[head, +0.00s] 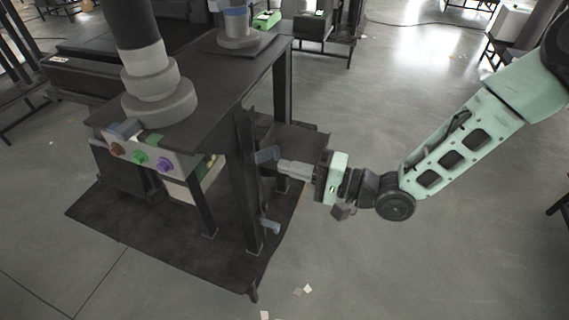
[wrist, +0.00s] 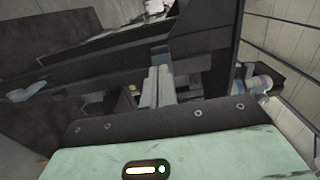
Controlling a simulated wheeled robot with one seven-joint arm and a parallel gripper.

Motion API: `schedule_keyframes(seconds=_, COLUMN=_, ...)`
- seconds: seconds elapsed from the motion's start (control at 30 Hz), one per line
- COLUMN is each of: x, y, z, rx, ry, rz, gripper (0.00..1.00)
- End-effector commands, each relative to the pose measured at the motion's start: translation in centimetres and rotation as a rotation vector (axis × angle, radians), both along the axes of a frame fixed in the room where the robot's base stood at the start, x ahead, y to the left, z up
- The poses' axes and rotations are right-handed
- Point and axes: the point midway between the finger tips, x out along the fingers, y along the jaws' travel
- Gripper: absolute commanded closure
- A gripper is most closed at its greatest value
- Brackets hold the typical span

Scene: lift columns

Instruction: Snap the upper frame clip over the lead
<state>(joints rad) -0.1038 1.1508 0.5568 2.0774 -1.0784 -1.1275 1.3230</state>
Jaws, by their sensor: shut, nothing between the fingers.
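The upper frame clip (head: 265,155) is a small blue-grey piece on the dark upright leg of the table frame in the head view. My gripper (head: 282,166) is shut and empty, its fingertips right beside this clip; I cannot tell whether they touch it. In the wrist view the shut fingers (wrist: 158,82) point at the dark frame and cover most of what lies ahead of them. A second, lower clip (head: 270,227) sits further down the same leg. It seems to show at the left of the wrist view (wrist: 30,92). I cannot make out the lead.
The dark table (head: 225,75) carries a grey lift column (head: 160,100). A panel with coloured buttons (head: 150,158) hangs under its front edge. A dark mat (head: 150,243) lies below. Small paper scraps (head: 306,289) lie on the floor. The floor right of the frame is open.

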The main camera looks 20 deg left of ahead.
Motion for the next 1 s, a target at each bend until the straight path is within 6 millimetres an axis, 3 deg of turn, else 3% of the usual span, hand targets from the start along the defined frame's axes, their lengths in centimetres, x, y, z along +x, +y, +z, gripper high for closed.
schedule_keyframes(seconds=0.53, x=0.1, y=-0.9, z=0.0, rx=0.0, ry=0.0, rz=0.0, gripper=1.0)
schedule_keyframes(seconds=1.0, x=2.5, y=-1.1, z=0.0, rx=0.001, ry=0.0, rz=-0.002, gripper=1.0)
